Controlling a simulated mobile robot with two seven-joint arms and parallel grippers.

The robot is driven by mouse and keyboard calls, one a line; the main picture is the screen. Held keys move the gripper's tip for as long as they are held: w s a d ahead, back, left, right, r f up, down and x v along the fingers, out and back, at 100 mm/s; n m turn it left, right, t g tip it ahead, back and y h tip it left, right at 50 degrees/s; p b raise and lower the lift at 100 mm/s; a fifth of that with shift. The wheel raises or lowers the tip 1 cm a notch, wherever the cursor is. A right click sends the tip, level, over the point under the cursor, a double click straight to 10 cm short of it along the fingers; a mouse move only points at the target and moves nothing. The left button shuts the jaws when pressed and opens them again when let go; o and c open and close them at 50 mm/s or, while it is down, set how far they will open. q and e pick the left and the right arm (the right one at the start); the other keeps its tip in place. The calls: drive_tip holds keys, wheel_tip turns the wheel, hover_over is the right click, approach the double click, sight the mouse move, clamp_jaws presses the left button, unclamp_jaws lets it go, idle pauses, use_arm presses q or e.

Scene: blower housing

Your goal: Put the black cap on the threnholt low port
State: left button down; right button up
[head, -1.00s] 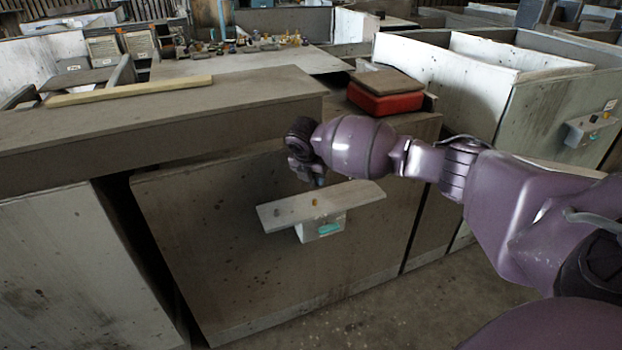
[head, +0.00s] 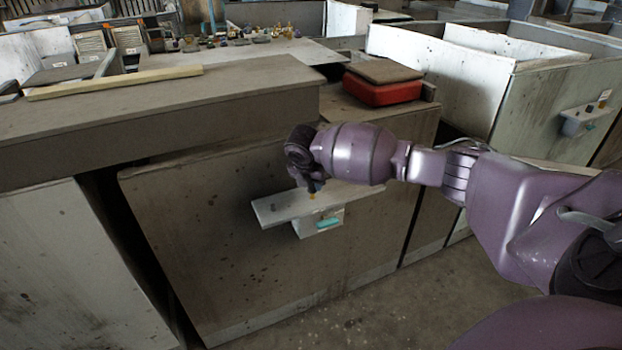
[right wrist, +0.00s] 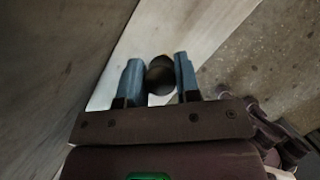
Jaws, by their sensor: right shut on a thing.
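My right gripper (head: 313,187) points down just above a pale narrow ledge (head: 275,212) on the front of the grey cabinet. In the right wrist view its two blue fingers (right wrist: 160,78) are shut on the round black cap (right wrist: 160,80), with the pale ledge behind it. A small yellow fitting (head: 311,196) shows on the ledge right below the fingertips. I cannot tell whether the cap touches it. A white box (head: 306,228) with a teal label sits under the ledge. No readable name marks the threnholt low port. My left gripper is not in view.
A red box with a brown lid (head: 385,88) stands on the cabinet behind my arm. A similar wall fixture (head: 580,120) is on the pale bin at the right. Several small fittings (head: 240,38) stand on the back table. The front floor is clear.

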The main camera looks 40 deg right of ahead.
drive_tip(key=shift+f, duration=0.3)
drive_tip(key=shift+f, duration=0.5)
drive_tip(key=shift+f+b, duration=0.3)
drive_tip(key=shift+f, duration=0.25)
drive_tip(key=o, duration=1)
drive_tip(key=shift+c, duration=0.2)
